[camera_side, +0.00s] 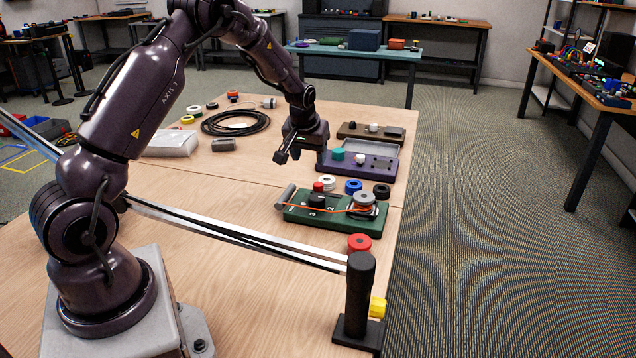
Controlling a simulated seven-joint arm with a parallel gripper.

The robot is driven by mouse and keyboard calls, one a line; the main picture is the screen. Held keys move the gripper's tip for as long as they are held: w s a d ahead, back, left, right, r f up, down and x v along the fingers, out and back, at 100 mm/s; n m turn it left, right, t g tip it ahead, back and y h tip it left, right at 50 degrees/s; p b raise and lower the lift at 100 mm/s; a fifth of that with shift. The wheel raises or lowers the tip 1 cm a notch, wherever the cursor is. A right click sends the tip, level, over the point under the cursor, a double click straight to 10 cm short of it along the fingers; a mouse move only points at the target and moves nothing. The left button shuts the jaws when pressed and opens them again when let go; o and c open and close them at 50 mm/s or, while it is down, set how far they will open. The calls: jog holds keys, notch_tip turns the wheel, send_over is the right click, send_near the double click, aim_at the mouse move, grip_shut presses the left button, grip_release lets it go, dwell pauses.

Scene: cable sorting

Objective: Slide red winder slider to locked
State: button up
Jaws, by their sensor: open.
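My gripper (288,155) is open and empty. It hangs above the table, left of the purple device (378,171) and behind the green device (334,222). The green device has a red cap (318,187) on a black knob (317,201), white numbers, a grey handle at its left end and a grey spool (363,199) with orange cable. The purple device carries a teal knob (338,154) and a white knob (360,159). I cannot tell which part is the red winder slider, nor any slider's position.
A brown device (371,133) stands behind the purple one. White, blue, black and red rolls (359,243) lie around the green device. A metal rail (235,234) crosses the front.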

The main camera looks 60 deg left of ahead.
aim_at(318, 183)
jog(key=shift+t, duration=0.3)
jog(key=x, duration=0.8)
jog(key=w+x, duration=0.1)
jog(key=x, duration=0.3)
jog(key=shift+a, duration=0.35)
jog(key=shift+c, duration=0.5)
